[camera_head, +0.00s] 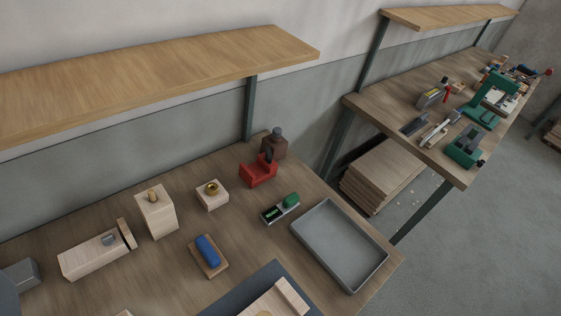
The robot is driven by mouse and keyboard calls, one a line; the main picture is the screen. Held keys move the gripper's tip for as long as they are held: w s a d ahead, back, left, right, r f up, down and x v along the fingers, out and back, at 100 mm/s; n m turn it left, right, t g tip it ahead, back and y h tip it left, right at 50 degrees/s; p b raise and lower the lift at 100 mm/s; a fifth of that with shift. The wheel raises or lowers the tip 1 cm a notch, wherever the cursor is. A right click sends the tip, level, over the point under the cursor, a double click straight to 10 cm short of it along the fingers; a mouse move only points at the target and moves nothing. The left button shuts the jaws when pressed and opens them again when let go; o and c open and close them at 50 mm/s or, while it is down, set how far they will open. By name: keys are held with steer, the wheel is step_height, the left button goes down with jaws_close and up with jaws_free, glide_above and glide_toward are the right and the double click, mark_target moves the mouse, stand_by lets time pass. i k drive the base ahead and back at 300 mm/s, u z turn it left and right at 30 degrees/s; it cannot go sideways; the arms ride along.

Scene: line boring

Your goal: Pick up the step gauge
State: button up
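I cannot tell for certain which object is the step gauge. On the near bench, a long pale wooden block (92,257) with an upright end plate and a small grey piece lies at the left. A pale wooden piece with a raised strip (284,300) lies on a dark mat (240,294) at the bottom edge, partly cut off. A small black and green device (279,209) lies left of the grey tray. My gripper is not in view.
The near bench also holds a tall wooden block (156,216), a block with a brass ring (212,196), a blue roll on wood (208,256), a red fixture (259,172) and an empty grey tray (336,243). A shelf (150,82) overhangs the back. A second bench (375,112) stands right.

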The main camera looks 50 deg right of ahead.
mark_target(290, 202)
steer(key=z, duration=0.15)
steer(key=k, duration=0.95)
steer(key=z, duration=0.5)
